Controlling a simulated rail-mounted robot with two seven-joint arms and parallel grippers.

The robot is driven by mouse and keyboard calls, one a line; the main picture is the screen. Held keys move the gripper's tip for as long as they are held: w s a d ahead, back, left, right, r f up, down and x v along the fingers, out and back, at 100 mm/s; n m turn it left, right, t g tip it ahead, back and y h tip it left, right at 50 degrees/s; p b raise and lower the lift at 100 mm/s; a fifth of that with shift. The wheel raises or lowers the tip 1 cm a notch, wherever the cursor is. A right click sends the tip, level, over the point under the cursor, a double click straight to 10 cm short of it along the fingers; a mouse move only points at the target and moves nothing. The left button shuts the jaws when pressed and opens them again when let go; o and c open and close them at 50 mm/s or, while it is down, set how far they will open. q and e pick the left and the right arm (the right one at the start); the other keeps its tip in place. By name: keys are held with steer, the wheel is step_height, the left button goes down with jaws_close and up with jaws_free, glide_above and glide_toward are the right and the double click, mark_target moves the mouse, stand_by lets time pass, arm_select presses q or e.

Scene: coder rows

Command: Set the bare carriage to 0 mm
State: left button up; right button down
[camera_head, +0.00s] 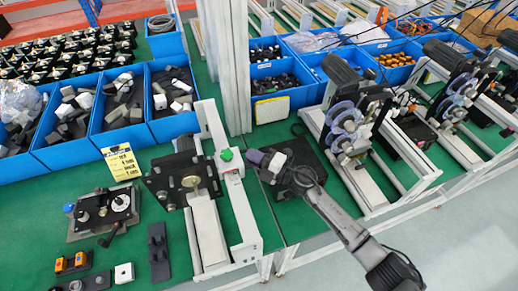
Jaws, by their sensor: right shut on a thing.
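A white carriage block with a green top (228,159) sits on a long white rail (243,214) in the middle of the green bench. My right gripper (251,157) comes in from the lower right and is at the right side of this block. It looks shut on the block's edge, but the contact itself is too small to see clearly. No millimetre marks can be read along the rail. My left gripper is not in view.
A black fixture with a brass disc (191,181) stands just left of the rail. Blue bins (88,142) of parts stand behind. A yellow label card (121,162), a round-dial device (103,211) and small blocks lie left. Reel machines (345,135) stand right.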

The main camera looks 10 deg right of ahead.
steer(key=c, duration=1.6)
jaws_free()
steer(key=shift+s+r, duration=0.1)
steer(key=shift+r, duration=0.05)
steer(key=shift+o, duration=0.8)
steer(key=shift+s, duration=0.15)
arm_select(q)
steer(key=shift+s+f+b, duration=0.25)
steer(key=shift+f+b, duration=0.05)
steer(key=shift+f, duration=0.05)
arm_select(e)
steer(key=v, duration=1.4)
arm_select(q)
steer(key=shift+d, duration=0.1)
